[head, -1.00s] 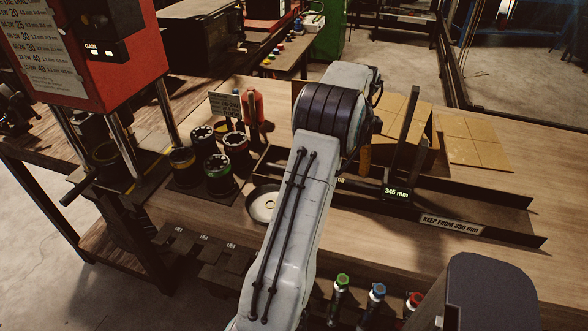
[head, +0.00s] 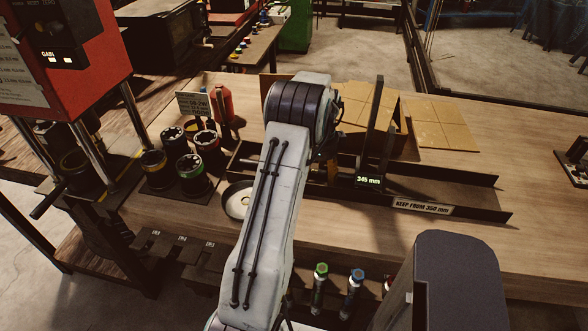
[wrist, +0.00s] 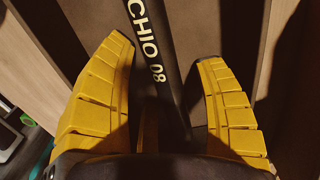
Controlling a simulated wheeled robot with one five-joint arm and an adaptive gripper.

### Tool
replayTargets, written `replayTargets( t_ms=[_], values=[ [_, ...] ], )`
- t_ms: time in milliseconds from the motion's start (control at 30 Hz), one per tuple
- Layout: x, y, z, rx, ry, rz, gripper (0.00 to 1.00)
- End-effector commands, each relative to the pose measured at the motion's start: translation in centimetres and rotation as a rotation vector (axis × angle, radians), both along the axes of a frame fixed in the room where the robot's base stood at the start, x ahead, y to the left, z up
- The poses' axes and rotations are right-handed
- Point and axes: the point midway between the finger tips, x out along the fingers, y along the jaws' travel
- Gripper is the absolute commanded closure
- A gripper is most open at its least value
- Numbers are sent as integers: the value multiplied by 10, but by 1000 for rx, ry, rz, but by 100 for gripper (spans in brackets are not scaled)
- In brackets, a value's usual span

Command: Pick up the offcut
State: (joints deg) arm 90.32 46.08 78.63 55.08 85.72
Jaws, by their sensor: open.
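In the wrist view a black hose piece (wrist: 170,100) with white lettering "CHIO 08" runs between the two yellow fingers of my gripper (wrist: 165,50). I take it for the offcut. The gripper is open, one finger on each side of the hose with a gap on both sides. In the head view my arm hides most of the gripper and the hose; only a little orange shows beside the dark measuring trough (head: 460,189).
A display reading 345 mm (head: 368,181) and a tall dark upright stand at the trough, with a label "KEEP FROM 350 mm" (head: 423,207) on its front. A round dish (head: 238,200), several dies (head: 193,174) and the red crimper (head: 60,55) are to the left. Cardboard (head: 438,124) lies behind.

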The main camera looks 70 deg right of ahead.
Motion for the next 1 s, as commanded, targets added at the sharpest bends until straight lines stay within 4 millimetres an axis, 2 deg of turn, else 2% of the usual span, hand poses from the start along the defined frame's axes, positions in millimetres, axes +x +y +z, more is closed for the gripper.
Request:
replayTargets(
  t_ms=[167, 900, 1000],
  values=[
    [0, 0, 0, 0, 0, 0, 34],
    [0, 0, 0, 0, 0, 0, 100],
    [0, 0, 1, -2, 0, 0, 100]
  ],
)
